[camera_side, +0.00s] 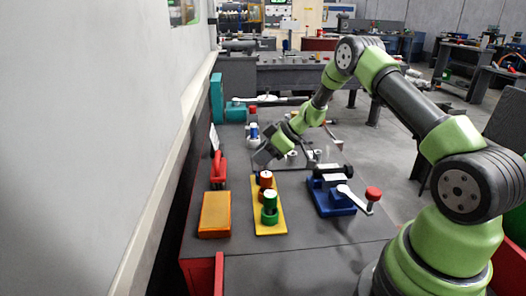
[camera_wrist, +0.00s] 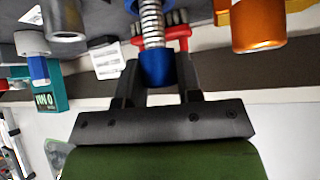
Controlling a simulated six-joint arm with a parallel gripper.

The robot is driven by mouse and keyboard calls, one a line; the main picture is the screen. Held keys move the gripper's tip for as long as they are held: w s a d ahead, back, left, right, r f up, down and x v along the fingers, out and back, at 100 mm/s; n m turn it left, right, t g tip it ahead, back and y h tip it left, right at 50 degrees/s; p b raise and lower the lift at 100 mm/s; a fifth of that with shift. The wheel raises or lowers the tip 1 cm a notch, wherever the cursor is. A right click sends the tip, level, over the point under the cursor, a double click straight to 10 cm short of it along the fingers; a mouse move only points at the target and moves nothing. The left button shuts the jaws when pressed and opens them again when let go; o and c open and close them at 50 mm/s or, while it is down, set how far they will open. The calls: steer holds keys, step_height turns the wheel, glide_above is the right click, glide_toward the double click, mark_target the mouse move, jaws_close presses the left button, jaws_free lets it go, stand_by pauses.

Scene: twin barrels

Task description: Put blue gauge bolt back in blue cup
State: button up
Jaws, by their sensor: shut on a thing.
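In the wrist view, my gripper (camera_wrist: 155,88) is shut on the blue gauge bolt (camera_wrist: 157,70). The blue end sits between the fingers, and a silver ribbed shaft runs from it toward the picture's top. In the side view, my gripper (camera_side: 264,157) is over the bench, just behind the yellow plate (camera_side: 271,229); the bolt cannot be made out there. A green cup (camera_side: 269,212) and an orange-brown cup (camera_side: 265,181) stand on that plate. The orange-brown cup also shows at the upper right of the wrist view (camera_wrist: 258,27).
An orange box (camera_side: 215,214) and a red tool (camera_side: 218,168) lie left of the plate. A blue-based fixture (camera_side: 333,200) with a red-knobbed lever stands right. A white-and-blue part (camera_side: 252,132) and teal equipment (camera_side: 235,112) are behind. The bench front is clear.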

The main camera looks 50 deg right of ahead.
steer(key=shift+f, duration=0.95)
steer(key=o, duration=1.1)
steer(key=v, duration=1)
